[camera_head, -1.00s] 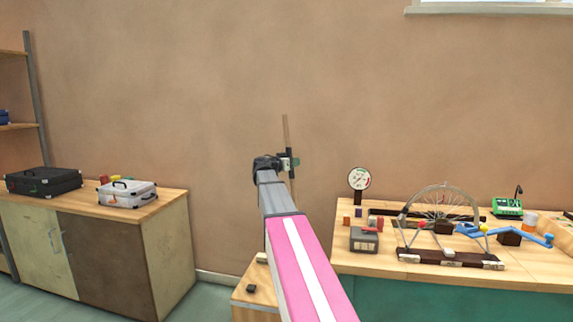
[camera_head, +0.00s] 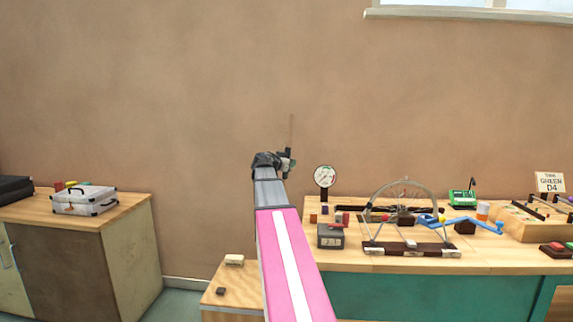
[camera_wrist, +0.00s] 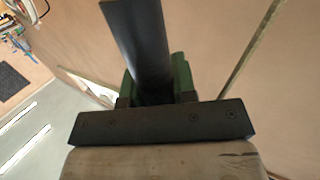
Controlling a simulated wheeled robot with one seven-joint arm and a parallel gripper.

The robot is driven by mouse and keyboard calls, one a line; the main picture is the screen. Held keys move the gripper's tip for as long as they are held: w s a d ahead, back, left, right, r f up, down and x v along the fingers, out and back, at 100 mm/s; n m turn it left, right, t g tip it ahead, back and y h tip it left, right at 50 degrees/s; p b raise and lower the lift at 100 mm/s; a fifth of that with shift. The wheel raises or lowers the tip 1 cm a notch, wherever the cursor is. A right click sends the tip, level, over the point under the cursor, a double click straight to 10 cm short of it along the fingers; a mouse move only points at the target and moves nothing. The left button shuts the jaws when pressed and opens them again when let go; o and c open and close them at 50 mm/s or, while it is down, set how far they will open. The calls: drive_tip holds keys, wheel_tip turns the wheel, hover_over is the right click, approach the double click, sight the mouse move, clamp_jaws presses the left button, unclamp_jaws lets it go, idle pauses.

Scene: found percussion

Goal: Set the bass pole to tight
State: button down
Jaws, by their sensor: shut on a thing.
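The bass pole (camera_head: 291,132) is a thin, brownish upright stick in front of the bare wall in the head view. A dark sleeve or grip is on it at my gripper's height. My gripper (camera_head: 288,162) is at the end of my outstretched arm, shut on that dark part. In the wrist view, the dark bar of the pole (camera_wrist: 148,50) runs up between the green finger pads of my gripper (camera_wrist: 155,85). The pole's lower end is hidden behind my arm, and I cannot see what it stands on.
A low wooden box (camera_head: 235,290) stands beside my arm. A cabinet (camera_head: 90,265) with cases (camera_head: 84,200) is at left.

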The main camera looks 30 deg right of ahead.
drive_tip(key=c, duration=0.9)
unclamp_jaws()
drive_tip(key=shift+s+d+f+g, duration=0.1)
drive_tip(key=shift+s+d+g, duration=0.2)
drive_tip(key=shift+s+d, duration=0.15)
drive_tip(key=shift+a, duration=0.1)
drive_tip(key=v, duration=1)
drive_tip(key=shift+s+a, duration=0.15)
drive_tip(key=shift+a, duration=0.1)
